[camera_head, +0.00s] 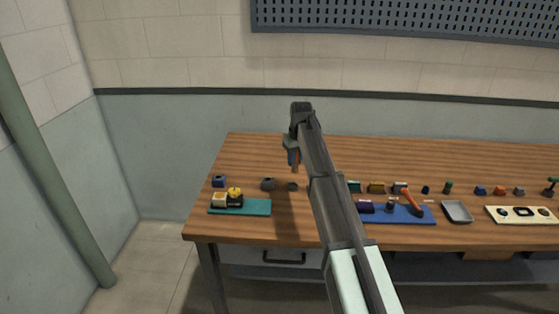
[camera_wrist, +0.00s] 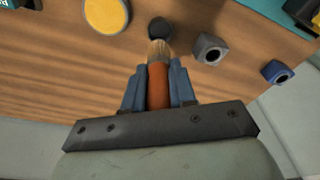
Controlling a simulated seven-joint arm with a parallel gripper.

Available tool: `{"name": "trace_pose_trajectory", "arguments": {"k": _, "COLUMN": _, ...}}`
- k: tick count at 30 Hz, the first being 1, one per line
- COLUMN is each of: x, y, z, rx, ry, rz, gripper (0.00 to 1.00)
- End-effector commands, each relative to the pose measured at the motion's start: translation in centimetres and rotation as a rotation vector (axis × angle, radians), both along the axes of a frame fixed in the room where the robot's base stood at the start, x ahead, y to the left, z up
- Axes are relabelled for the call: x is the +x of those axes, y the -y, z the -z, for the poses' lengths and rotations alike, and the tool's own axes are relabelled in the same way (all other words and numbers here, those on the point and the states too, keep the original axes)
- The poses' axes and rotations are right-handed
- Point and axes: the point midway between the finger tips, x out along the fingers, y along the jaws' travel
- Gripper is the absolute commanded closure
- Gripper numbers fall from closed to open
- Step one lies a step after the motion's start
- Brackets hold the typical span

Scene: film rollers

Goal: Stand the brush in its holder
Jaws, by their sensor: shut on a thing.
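My gripper (camera_wrist: 158,85) is shut on the brush (camera_wrist: 158,82), with one blue finger on each side of its orange-red handle. Its pale bristles point away from the palm. In the head view the brush (camera_head: 295,160) hangs bristles down from my gripper (camera_head: 293,152), above the table. A grey block with a round hole (camera_wrist: 210,49) lies to the right of the bristles in the wrist view; it also shows in the head view (camera_head: 268,184). A dark round piece (camera_wrist: 159,28) appears just beyond the bristle tip, also in the head view (camera_head: 292,186). I cannot tell which is the brush's holder.
A blue block with a hole (camera_wrist: 278,72) stands near the table's left end. A teal mat (camera_head: 258,208) carries small items. A yellow round thing (camera_wrist: 107,14) is near the dark piece. A blue mat (camera_head: 425,215), a grey tray (camera_head: 457,212) and several small parts lie right of my arm.

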Motion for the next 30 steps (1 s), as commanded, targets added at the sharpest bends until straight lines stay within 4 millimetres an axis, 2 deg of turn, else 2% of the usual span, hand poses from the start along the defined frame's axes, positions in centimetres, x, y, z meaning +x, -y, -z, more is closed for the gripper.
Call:
{"name": "trace_pose_trajectory", "arguments": {"k": 2, "x": 0.8, "y": -0.6, "z": -0.1, "rx": 0.001, "ry": 0.001, "rz": -0.049, "gripper": 1.0}}
{"name": "trace_pose_trajectory", "arguments": {"k": 9, "x": 0.9, "y": -0.7, "z": -0.2, "rx": 0.0, "ry": 0.0, "rz": -0.147, "gripper": 1.0}}
{"name": "trace_pose_trajectory", "arguments": {"k": 17, "x": 0.9, "y": -0.8, "z": 0.3, "rx": 0.001, "ry": 0.0, "rz": -0.161, "gripper": 1.0}}
{"name": "trace_pose_trajectory", "arguments": {"k": 30, "x": 0.9, "y": -0.8, "z": 2.8, "rx": 0.001, "ry": -0.001, "rz": -0.16, "gripper": 1.0}}
